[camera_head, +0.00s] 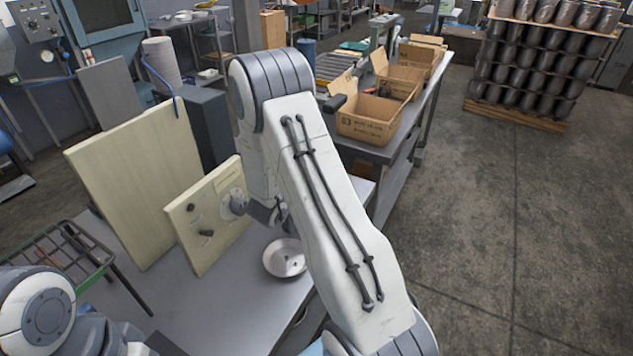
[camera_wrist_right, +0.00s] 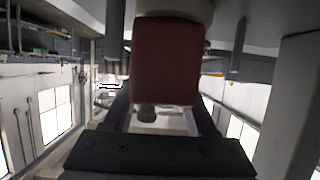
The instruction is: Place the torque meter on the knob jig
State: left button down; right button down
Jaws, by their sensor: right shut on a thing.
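The knob jig (camera_head: 190,240) is a cream board standing tilted on the grey bench, with small dark knobs on its face. My right arm reaches over the bench, and its gripper (camera_head: 262,213) is at the jig's right side, partly hidden by the arm. In the right wrist view a dark red block with a pale round part above it, seemingly the torque meter (camera_wrist_right: 167,62), fills the space between the fingers. The gripper is shut on it. A pale round shape at the jig's right side is partly covered; I cannot tell whether the meter touches the jig. My left gripper is out of view.
A larger cream board (camera_head: 120,180) leans behind the jig. A white round dish (camera_head: 284,258) lies on the bench (camera_head: 215,310) below my right arm. A wire rack (camera_head: 65,250) stands at left. Open cardboard boxes (camera_head: 370,125) sit on a farther table. The bench front is clear.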

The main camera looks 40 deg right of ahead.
jog(key=shift+f, duration=0.15)
jog(key=shift+c, duration=1)
grip_release()
jog(key=shift+r, duration=0.25)
jog(key=shift+s+a, duration=0.1)
jog(key=shift+a, duration=0.25)
jog(key=v, duration=1.1)
jog(key=shift+r+b, duration=0.2)
jog(key=shift+b, duration=0.2)
